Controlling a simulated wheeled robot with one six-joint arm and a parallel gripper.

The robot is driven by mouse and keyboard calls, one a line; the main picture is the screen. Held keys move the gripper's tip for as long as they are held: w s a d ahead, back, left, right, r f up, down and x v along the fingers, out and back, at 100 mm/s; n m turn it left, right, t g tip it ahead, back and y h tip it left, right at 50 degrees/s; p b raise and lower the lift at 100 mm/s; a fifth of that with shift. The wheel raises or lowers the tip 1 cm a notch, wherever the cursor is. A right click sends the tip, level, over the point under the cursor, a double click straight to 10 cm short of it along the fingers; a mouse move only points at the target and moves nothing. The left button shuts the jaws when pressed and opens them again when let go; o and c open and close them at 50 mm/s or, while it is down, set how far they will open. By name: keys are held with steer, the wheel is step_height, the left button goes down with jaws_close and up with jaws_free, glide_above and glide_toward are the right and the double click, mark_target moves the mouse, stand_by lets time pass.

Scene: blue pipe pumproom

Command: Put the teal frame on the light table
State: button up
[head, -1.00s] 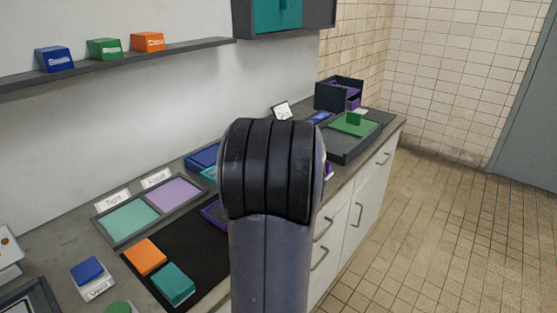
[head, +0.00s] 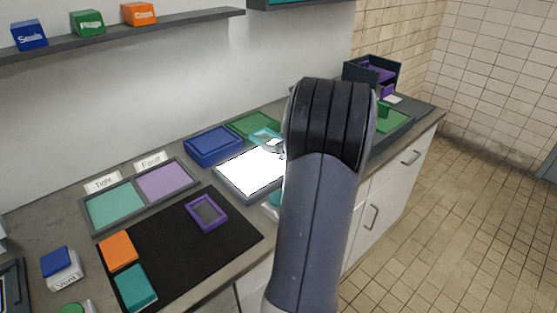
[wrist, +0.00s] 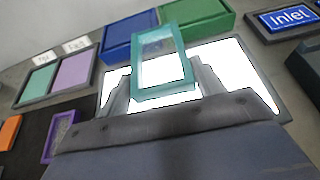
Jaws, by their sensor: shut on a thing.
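The teal frame (wrist: 137,72) is an open rectangle held between the fingers of my gripper (wrist: 163,88). In the wrist view it overlaps the far edge of the light table (wrist: 235,62), a glowing white panel with a grey rim. In the head view, the light table (head: 245,173) shows left of my arm, and part of the teal frame (head: 264,134) shows at its far edge. My arm hides most of my gripper there. I cannot tell whether the frame touches the panel or is above it.
A blue tray (head: 213,145) and a green tray (head: 254,125) stand behind the light table. A purple frame (head: 206,213), an orange block (head: 118,250) and a teal block (head: 136,287) lie on the black mat (head: 185,262). A two-part tray (head: 140,194) is at left.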

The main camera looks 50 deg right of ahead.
mark_target(280, 169)
steer(key=shift+f, duration=3.5)
steer(key=shift+f+b, duration=0.1)
steer(key=shift+b, duration=0.25)
steer(key=shift+f, duration=0.15)
steer(key=o, duration=1)
steer(key=shift+s+r, duration=0.2)
steer(key=shift+r, duration=0.15)
steer(key=v, duration=1.1)
steer(key=shift+s+a+r, duration=0.1)
steer(key=shift+s+a, duration=0.05)
steer(key=shift+s, duration=0.15)
